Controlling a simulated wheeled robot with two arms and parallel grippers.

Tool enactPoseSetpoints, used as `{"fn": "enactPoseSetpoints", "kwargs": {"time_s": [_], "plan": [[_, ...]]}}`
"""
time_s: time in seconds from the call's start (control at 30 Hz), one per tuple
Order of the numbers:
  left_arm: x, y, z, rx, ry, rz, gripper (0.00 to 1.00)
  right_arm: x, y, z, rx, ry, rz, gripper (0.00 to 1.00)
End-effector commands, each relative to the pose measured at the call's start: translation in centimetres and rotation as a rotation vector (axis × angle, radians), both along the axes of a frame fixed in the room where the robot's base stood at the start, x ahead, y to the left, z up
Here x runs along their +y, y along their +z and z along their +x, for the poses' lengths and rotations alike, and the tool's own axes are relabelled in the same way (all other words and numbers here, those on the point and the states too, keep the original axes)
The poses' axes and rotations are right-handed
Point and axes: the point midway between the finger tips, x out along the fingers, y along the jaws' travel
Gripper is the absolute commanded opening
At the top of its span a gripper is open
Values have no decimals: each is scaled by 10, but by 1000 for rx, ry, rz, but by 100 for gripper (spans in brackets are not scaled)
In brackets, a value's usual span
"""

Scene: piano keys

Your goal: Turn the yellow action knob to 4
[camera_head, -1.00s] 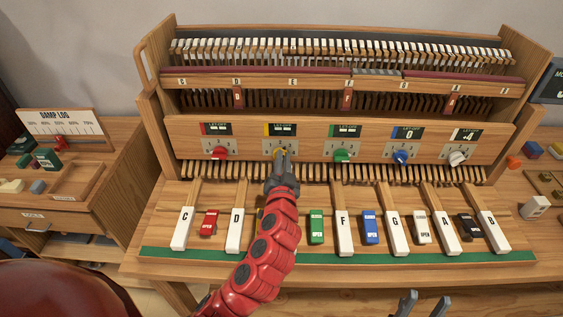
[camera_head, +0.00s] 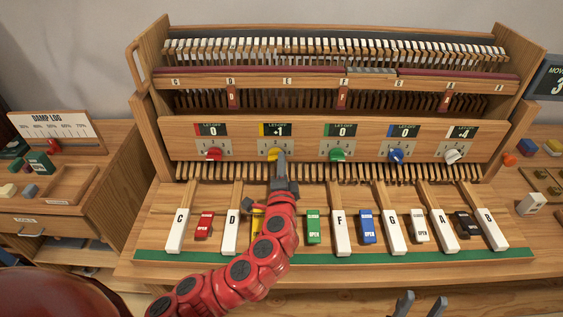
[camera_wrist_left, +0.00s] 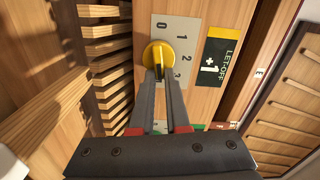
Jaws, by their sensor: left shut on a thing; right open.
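The yellow action knob (camera_head: 274,153) sits on the wooden panel, second from the left. It also shows in the left wrist view (camera_wrist_left: 152,50), beside a dial plate (camera_wrist_left: 182,45) with numbers. The display above the knob (camera_head: 275,131) reads +1, as it does in the left wrist view (camera_wrist_left: 212,66). My left gripper (camera_head: 280,156) is shut on the yellow knob, its two fingers closed around the knob's grip (camera_wrist_left: 159,72). My right gripper (camera_head: 418,303) is open and empty at the bottom edge, well away from the panel.
Red (camera_head: 213,154), green (camera_head: 337,155), blue (camera_head: 396,156) and white (camera_head: 453,156) knobs share the panel. Their displays read 0, 0, 0 and +4. Piano keys and coloured OPEN blocks lie below, partly hidden by my left arm. A damp log stand (camera_head: 53,125) is at left.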

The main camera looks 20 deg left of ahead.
Motion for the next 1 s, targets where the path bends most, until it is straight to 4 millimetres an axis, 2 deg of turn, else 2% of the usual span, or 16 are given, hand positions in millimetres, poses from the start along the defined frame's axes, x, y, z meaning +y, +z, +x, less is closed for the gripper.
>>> {"fn": "enactPoseSetpoints", "kwargs": {"time_s": [0.3, 0.87, 0.9, 1.0], "plan": [[-1, -3, 0, 37, -4, 132, 0, 0, 1, 0, 0, 0, 0, 50], [-1, -4, 0, 48, -3, 160, 0, 0, 1, 0, 0, 0, 0, 50], [-1, -4, 0, 48, -3, 160, 15, 0, 1, 0, 0, 0, 0, 50], [-1, -4, 0, 47, -3, 160, 33, 0, 1, 0, 0, 0, 0, 50]]}}
